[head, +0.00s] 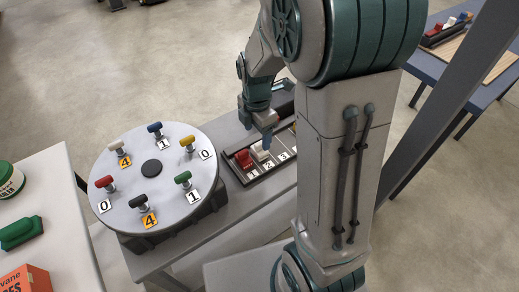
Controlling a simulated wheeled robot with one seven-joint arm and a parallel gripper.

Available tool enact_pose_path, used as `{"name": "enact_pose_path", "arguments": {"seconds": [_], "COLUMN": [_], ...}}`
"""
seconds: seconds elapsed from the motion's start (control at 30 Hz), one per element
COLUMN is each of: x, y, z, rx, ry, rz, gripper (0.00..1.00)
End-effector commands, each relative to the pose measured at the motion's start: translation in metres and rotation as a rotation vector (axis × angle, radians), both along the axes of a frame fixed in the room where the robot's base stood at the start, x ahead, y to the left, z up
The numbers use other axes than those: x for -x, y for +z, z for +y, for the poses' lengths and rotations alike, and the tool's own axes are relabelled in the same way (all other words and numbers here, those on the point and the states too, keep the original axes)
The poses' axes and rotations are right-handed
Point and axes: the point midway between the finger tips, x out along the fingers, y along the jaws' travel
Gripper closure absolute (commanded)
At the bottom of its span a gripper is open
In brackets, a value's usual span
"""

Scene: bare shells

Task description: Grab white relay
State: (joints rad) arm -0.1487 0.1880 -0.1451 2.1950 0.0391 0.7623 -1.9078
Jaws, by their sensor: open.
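A white relay (260,153) sits in a dark numbered rack (263,177) on the grey bench, near the labels 1 and 2. My gripper (257,132) points down just above and behind the white relay, with its fingers apart. One fingertip is very close to the relay; I cannot tell whether it touches. A red relay (243,159) sits directly left of the white one in the same rack. My arm hides the rack's right end.
A round grey turntable (150,207) with several coloured knobs and number cards stands left of the rack. A white table (60,245) at far left holds a green object (21,231) and an orange box (25,279). A blue table (425,67) at upper right holds another relay rack.

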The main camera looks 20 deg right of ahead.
Motion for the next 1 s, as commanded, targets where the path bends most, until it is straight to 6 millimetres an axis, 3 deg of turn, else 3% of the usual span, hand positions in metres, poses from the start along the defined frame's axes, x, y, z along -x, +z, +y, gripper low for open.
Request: {"name": "enact_pose_path", "arguments": {"seconds": [0.27, 0.53, 0.87, 1.0], "x": [0.002, 0.004, 0.004, 0.004], "y": [-0.022, -0.059, -0.067, -0.067], "z": [-0.001, -0.006, -0.006, -0.006], "rx": [0.000, 0.001, 0.001, 0.001], "ry": [0.000, 0.000, -0.001, -0.001], "rz": [0.003, 0.002, -0.001, -0.001], "gripper": [0.31, 0.31, 0.31, 0.64]}}
